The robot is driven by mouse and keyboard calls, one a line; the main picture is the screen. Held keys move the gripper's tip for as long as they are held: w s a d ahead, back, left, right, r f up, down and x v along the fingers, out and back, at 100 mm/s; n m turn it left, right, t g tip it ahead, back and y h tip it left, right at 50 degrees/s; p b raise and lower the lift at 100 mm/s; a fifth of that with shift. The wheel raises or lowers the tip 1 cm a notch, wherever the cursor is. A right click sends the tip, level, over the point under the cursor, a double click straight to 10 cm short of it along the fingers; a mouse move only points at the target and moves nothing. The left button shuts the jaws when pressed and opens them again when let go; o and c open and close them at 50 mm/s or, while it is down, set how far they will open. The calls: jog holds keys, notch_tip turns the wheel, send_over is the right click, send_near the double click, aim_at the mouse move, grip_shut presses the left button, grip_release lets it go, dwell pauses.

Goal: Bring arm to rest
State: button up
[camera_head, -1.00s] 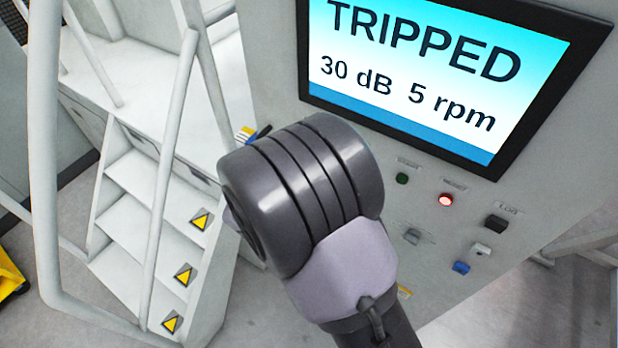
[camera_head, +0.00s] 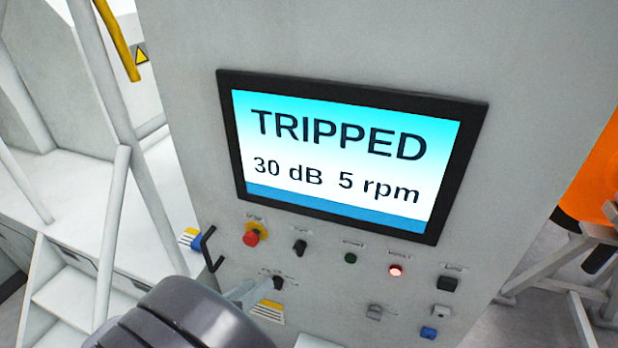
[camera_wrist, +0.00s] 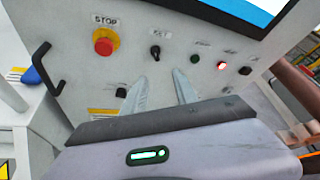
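My arm (camera_head: 185,318) shows as a dark grey rounded link at the bottom of the head view, in front of the control panel. In the wrist view my gripper (camera_wrist: 163,92) has two pale fingers standing apart, with nothing between them. The fingers point toward the panel's row of controls, below the black rotary switch (camera_wrist: 155,52) and the green button (camera_wrist: 194,59). In the head view the gripper is mostly hidden behind the arm link. I cannot tell how far the fingertips are from the panel.
The screen (camera_head: 340,150) reads TRIPPED, 30 dB, 5 rpm. A red stop button (camera_head: 251,237) and a lit red button (camera_head: 396,271) sit below it. A black handle (camera_head: 209,250) projects at the panel's left edge. White stairs and railings (camera_head: 118,230) stand left; an orange object (camera_head: 598,175) stands right.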

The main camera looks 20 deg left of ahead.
jog(key=w+d+f+m+g+h+b, duration=0.15)
jog(key=d+m+g+b, duration=0.7)
jog(key=d+m, duration=1.15)
jog(key=s+d+f+m+y+b, duration=0.3)
jog(key=s+d+m+y+b, duration=0.5)
jog(key=m, duration=1.5)
jog(key=s+d+t+b, duration=0.1)
jog(key=s+d, duration=0.1)
jog(key=d, duration=0.1)
jog(key=shift+s+d, duration=0.2)
jog(key=shift+s, duration=0.2)
